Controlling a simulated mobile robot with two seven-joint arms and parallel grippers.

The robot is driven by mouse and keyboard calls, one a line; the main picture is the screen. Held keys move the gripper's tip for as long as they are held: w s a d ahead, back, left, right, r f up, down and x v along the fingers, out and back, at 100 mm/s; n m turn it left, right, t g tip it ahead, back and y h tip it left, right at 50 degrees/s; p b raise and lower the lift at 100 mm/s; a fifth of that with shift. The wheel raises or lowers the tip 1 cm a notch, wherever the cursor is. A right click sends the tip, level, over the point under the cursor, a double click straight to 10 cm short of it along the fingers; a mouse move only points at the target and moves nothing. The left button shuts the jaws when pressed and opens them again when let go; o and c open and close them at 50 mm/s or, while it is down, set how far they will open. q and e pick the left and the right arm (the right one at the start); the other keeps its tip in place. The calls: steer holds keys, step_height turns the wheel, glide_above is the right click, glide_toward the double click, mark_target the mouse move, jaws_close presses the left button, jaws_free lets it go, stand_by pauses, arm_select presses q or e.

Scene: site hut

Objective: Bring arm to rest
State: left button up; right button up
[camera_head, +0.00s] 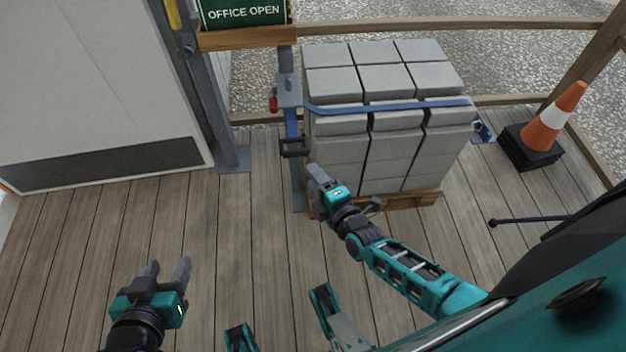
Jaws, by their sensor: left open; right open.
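My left gripper (168,268) is at the lower left, open and empty, above bare deck boards. My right gripper (315,172) is open at the centre, in front of the lower left corner of the stacked grey blocks (345,150). Its fingertips point up and left, just below and right of a dark buckle (293,147). I see nothing held between its fingers, and a gap shows between it and the buckle. A blue strap (390,106) crosses the front of the stack, and a blue tail leads down to the buckle.
A grey post (288,90) with a red knob stands left of the stack, under a green "OFFICE OPEN" sign (243,12). The blocks rest on a wooden pallet (415,198). A traffic cone (555,120) stands right. The wooden deck (230,230) is clear at centre left.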

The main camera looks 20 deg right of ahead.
arm_select(q)
steer(key=shift+d, duration=0.1)
stand_by(0.4)
steer(key=shift+r, duration=0.1)
arm_select(e)
steer(key=s+a+r+m+g+y, duration=0.1)
steer(key=s+a+r+m+g, duration=0.1)
steer(key=s+r+m, duration=0.35)
steer(key=s+a+r+m+g, duration=0.1)
steer(key=s+r+m+g, duration=0.2)
steer(key=s+m, duration=0.5)
arm_select(q)
steer(key=s+a+r+y+p, duration=0.1)
steer(key=a+r+p, duration=0.2)
steer(key=r+p, duration=0.5)
steer(key=p, duration=0.4)
steer(key=shift+s, duration=0.25)
arm_select(e)
step_height(320, 180, up, 8)
steer(key=d+m+h, duration=0.1)
steer(key=d+m, duration=0.1)
steer(key=d, duration=0.1)
steer(key=shift+r, duration=0.2)
steer(key=shift+m, duration=0.25)
